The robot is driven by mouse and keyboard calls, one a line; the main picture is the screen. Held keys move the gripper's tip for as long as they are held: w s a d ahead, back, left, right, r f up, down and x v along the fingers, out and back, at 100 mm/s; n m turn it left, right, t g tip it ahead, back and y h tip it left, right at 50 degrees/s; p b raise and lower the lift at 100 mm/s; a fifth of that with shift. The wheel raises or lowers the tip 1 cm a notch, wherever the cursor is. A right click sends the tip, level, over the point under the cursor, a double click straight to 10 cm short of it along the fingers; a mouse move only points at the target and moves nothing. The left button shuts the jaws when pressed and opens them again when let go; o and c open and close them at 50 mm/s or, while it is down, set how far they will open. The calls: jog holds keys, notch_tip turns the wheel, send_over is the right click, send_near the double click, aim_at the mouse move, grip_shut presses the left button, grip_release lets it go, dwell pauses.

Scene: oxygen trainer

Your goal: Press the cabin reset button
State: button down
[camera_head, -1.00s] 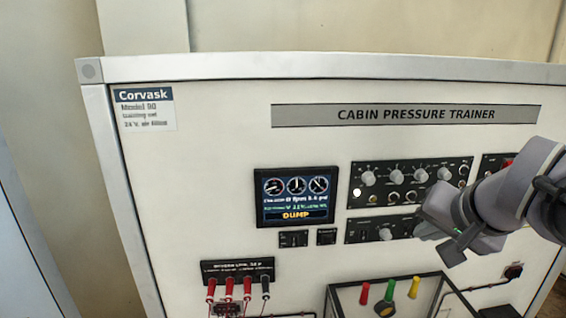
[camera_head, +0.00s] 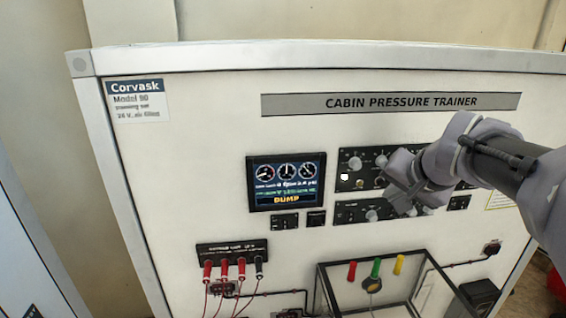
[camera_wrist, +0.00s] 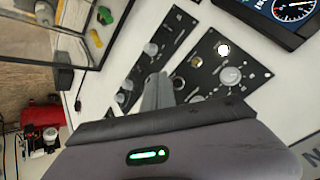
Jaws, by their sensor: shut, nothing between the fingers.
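The trainer panel (camera_head: 215,150) stands upright in front of me. A small white round button or lamp (camera_head: 344,177) sits at the lower left of the upper black control plate (camera_head: 345,157); it also shows bright in the wrist view (camera_wrist: 223,49). A small dark square button (camera_head: 316,218) sits under the display. I cannot read which one is labelled cabin reset. My gripper (camera_head: 397,197) is shut and empty, in front of the control plates and right of the white button. The wrist view shows the closed fingers (camera_wrist: 157,90) over the plates, apart from the white button. My gripper hides some knobs.
The display (camera_head: 286,183) reads DUMP. A lower control plate (camera_head: 350,212) with knobs lies below. A clear box (camera_head: 322,290) with red, green and yellow handles projects at the bottom. Red and black plugs with cables (camera_head: 225,268) are at lower left.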

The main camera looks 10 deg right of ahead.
jog(key=shift+w, duration=0.65)
dwell(1.6)
jog(key=shift+w, duration=0.45)
jog(key=shift+w+a, duration=0.1)
jog(key=shift+w, duration=0.3)
dwell(0.6)
jog(key=shift+s, duration=0.1)
jog(key=shift+s+b, duration=0.45)
jog(key=shift+s, duration=0.25)
